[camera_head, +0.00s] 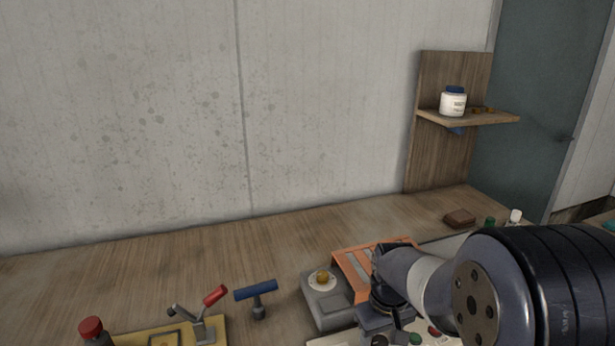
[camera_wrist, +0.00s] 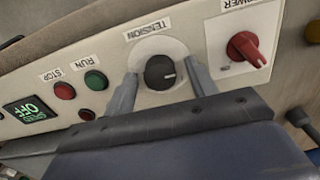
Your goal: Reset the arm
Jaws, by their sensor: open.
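My gripper (camera_wrist: 161,88) shows in the wrist view with its two grey fingers apart, one on each side of a black round knob (camera_wrist: 160,72) labelled TENSION. No clear contact between fingers and knob shows. The knob sits on a pale control panel (camera_wrist: 30,125), with its white mark pointing right. In the head view my arm (camera_head: 435,285) reaches in from the lower right, bent down over the bench, and its fingertips cannot be made out there.
The panel carries a red POWER switch (camera_wrist: 246,48), a red STOP button (camera_wrist: 64,90), a green RUN button (camera_wrist: 96,80) and a green display (camera_wrist: 27,110). On the wooden bench (camera_head: 130,275) stand an orange-topped machine (camera_head: 352,265), a blue T-handle (camera_head: 257,292) and a red-handled clamp (camera_head: 213,297). A shelf (camera_head: 490,119) holds a white jar (camera_head: 452,104).

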